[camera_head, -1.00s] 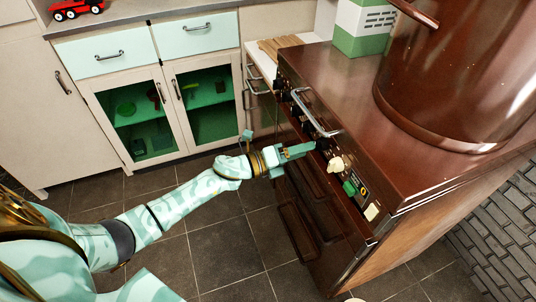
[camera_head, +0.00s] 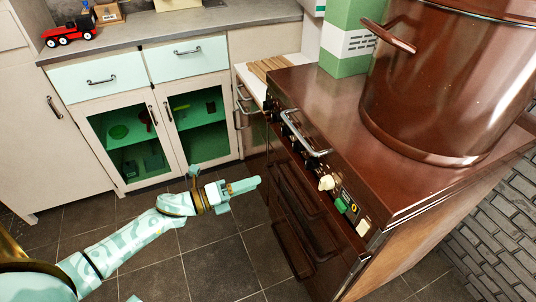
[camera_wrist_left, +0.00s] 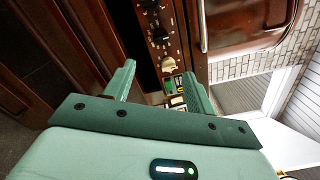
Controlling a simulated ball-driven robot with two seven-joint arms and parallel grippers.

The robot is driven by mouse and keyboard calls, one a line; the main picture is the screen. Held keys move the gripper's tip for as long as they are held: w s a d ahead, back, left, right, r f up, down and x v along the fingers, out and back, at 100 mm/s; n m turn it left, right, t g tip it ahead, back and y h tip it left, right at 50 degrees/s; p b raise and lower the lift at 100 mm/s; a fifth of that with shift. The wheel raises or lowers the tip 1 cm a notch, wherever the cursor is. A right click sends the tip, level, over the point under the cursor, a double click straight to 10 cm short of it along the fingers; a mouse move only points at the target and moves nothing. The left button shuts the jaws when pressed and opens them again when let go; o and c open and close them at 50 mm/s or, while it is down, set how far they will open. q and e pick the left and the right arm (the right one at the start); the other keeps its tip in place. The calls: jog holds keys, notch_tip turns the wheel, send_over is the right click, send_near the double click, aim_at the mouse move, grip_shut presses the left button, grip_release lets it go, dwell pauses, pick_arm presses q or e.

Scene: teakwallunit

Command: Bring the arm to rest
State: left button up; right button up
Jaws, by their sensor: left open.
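My left arm comes in from the lower left in the head view. Its left gripper (camera_head: 245,190) hangs in front of the brown stove (camera_head: 310,90), apart from its front. In the left wrist view the two green fingers of the left gripper (camera_wrist_left: 158,85) stand apart with nothing between them. Beyond them are the stove's control panel, a cream knob (camera_wrist_left: 168,66) and a green switch. The cream knob also shows in the head view (camera_head: 326,183). My right gripper is not in view.
A large brown pot (camera_head: 445,80) stands on the stove. A metal rail (camera_head: 305,135) sticks out from the stove front. A cabinet with glass doors (camera_head: 130,140) and a counter with a red toy truck (camera_head: 70,31) stand behind. Dark floor tiles (camera_head: 215,265) below the arm are clear.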

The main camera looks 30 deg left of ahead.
pick_arm(q)
jog(key=s+a+f+n+y, duration=0.2)
jog(key=a+f+n+y, duration=0.65)
jog(key=f+n, duration=0.5)
jog(key=s+a+f+n+g+y+p, duration=0.2)
jog(key=s+a+f+n+g+y, duration=0.15)
jog(key=s+f+n, duration=0.45)
jog(key=s+d+f+n+g+p, duration=0.1)
jog(key=s+d+f+n+g, duration=0.15)
jog(key=s+f, duration=0.65)
jog(key=s+d+f+n+g+p, duration=0.15)
jog(key=s+f+g, duration=0.25)
jog(key=s, duration=0.8)
jog(key=s+d+n+g+p, duration=0.1)
jog(key=s+d+g, duration=0.1)
jog(key=s+d, duration=0.3)
jog(key=s+d+f+n+g+h+p, duration=0.1)
jog(key=s+d, duration=0.4)
jog(key=s, duration=0.9)
jog(key=shift+d+g, duration=0.25)
jog(key=shift+g, duration=0.35)
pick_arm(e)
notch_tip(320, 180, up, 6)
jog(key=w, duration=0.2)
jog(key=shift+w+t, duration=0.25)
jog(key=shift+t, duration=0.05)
